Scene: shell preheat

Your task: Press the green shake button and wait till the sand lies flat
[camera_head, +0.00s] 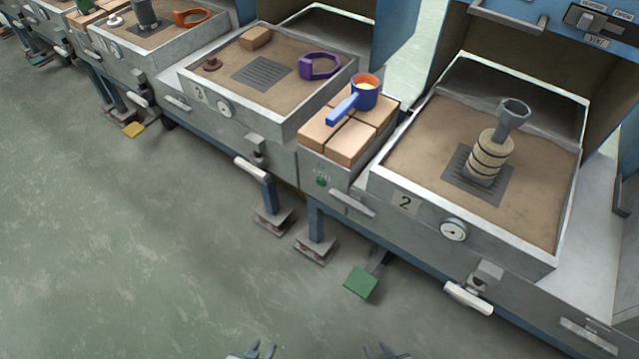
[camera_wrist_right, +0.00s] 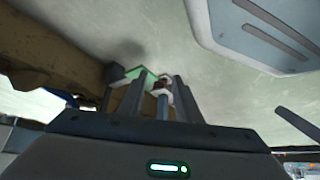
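A small round green button (camera_head: 321,181) sits on the front panel below the brick ledge, between two sand boxes. The right sand box (camera_head: 405,203), marked 2, holds brown sand (camera_head: 425,135) around a grey grate. The sand looks mostly level, with slight unevenness. A banded wooden barrel-like piece (camera_head: 488,158) stands on that grate with a grey funnel-like piece (camera_head: 513,113) on top. My left gripper (camera_head: 263,350) and right gripper (camera_head: 378,350) are at the bottom edge, open and empty, far from the button. The right fingers also show apart in the wrist view (camera_wrist_right: 160,100).
A green foot pedal (camera_head: 361,284) sticks out low in front. The left sand box (camera_head: 290,120) holds a purple ring (camera_head: 320,66). Handles jut from the fronts. The floor at left is clear.

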